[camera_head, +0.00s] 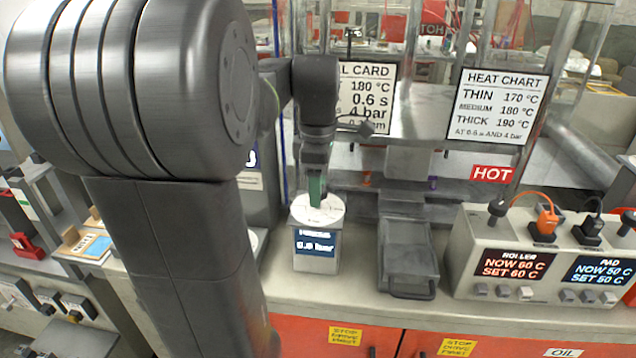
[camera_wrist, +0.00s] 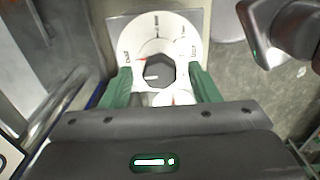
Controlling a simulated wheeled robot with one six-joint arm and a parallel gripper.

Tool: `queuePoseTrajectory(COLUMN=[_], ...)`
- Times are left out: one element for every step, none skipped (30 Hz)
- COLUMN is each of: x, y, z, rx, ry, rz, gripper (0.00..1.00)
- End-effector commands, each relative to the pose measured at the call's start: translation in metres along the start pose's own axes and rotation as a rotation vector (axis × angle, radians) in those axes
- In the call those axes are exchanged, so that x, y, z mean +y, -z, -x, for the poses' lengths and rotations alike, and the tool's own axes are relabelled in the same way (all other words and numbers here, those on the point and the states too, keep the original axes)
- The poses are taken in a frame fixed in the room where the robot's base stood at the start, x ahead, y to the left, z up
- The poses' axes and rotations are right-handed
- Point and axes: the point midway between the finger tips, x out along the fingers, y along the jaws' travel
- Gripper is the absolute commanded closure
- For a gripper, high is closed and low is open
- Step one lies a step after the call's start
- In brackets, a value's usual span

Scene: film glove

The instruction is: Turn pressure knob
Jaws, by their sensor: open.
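The pressure unit (camera_head: 316,250) is a pale box on the counter. Its blue front display reads about 0.5 bar, though the digits are blurred. A white round dial (camera_head: 327,209) lies on its top. In the wrist view a dark hexagonal knob (camera_wrist: 159,72) stands at the middle of the white dial (camera_wrist: 140,32). My gripper (camera_head: 317,192) points down over the dial. In the wrist view my gripper (camera_wrist: 160,88) is open, with one green finger on each side of the knob. I cannot tell whether the fingers touch it.
A dark tray (camera_head: 408,258) sits right of the pressure unit. A heater controller (camera_head: 535,255) with ROLLER and PAD displays stands farther right, with plugs on top. A HOT sign (camera_head: 492,174) and a heat chart (camera_head: 500,104) are behind. My arm hides much of the left.

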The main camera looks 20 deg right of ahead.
Motion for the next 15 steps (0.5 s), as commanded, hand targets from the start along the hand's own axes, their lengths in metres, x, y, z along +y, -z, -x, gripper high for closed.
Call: queuePoseTrajectory(x=[0.0000,0.0000,0.0001,0.0001,0.0001,0.0001,0.0000,0.0000,0.0000,0.0000,0.0000,0.0000,0.0000,0.0000,0.0000], y=[0.0000,0.0000,0.0000,0.0000,0.0000,0.0000,0.0000,0.0000,0.0000,0.0000,0.0000,0.0000,0.0000,0.0000,0.0000], z=[0.0001,0.0002,0.0002,0.0002,0.0003,0.0003,0.0003,0.0003,0.0003,0.0004,0.0004,0.0004,0.0005,0.0006,0.0008], rx=[0.000,0.000,0.000,0.000,0.000,0.000,0.000,0.000,0.000,0.000,0.000,0.000,0.000,0.000,0.000], ry=[0.000,0.000,0.000,0.000,0.000,0.000,0.000,0.000,0.000,0.000,0.000,0.000,0.000,0.000,0.001], rz=[0.000,0.000,0.000,0.000,0.000,0.000,0.000,0.000,0.000,0.000,0.000,0.000,-0.001,-0.003,-0.006], gripper=[0.45,0.45,0.46,0.52,0.58,0.66,0.72,0.78,0.86,0.89,0.89,0.89,0.89,0.89,0.89])
